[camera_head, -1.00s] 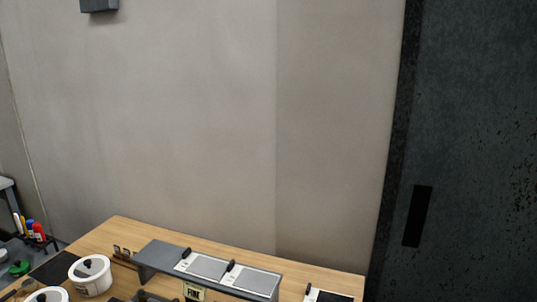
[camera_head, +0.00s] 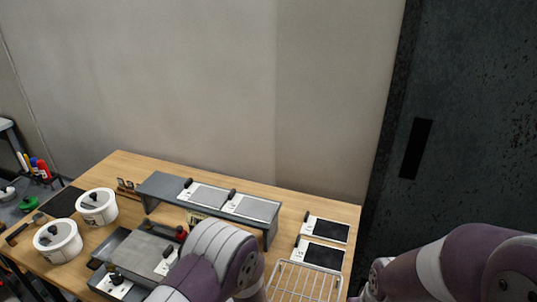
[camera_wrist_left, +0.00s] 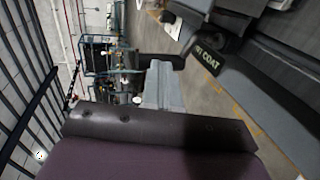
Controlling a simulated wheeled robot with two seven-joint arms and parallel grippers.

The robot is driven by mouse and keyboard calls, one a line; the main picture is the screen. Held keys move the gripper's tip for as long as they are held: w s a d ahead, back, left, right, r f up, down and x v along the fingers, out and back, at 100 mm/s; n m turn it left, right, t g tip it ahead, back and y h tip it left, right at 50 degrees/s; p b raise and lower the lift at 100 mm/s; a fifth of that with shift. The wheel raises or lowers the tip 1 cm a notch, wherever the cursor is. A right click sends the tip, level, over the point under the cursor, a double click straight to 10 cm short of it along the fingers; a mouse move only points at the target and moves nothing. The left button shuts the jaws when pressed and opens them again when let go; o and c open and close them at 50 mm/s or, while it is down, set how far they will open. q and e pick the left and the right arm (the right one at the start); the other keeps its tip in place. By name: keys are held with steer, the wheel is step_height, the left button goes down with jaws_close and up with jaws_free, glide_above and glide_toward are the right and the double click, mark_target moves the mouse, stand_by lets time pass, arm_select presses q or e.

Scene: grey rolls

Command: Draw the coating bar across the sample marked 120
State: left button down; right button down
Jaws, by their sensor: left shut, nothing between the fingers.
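White-labelled sample cards lie in several places in the head view. Two with grey panels (camera_head: 209,197) (camera_head: 252,206) rest on the grey shelf (camera_head: 160,188). Two with black panels (camera_head: 327,230) (camera_head: 322,255) lie on the table to its right. Parts of others (camera_head: 116,288) (camera_head: 166,263) show around the grey plate (camera_head: 140,248). Their numbers are too small to read, and I cannot identify the coating bar. My left arm covers the front middle of the table and hides its gripper there. In the left wrist view my left gripper (camera_wrist_left: 163,66) appears shut and empty. My right gripper is out of view.
Two white pots (camera_head: 97,207) (camera_head: 58,242) stand on the left of the wooden table (camera_head: 120,168). A wire rack (camera_head: 303,283) lies at front right. My right arm enters from the right. A sign ending in "COAT" (camera_wrist_left: 210,60) shows in the left wrist view.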

arm_select(q)
steer(key=w+a, duration=0.2)
steer(key=a, duration=0.5)
steer(key=shift+w+b, duration=0.25)
steer(key=shift+b, duration=0.2)
stand_by(1.3)
steer(key=shift+d, duration=0.1)
steer(key=shift+s+d, duration=0.25)
steer(key=shift+d, duration=0.35)
steer(key=shift+s+d, duration=0.2)
steer(key=shift+d, duration=0.45)
steer(key=shift+s+d, duration=0.25)
steer(key=shift+d, duration=0.35)
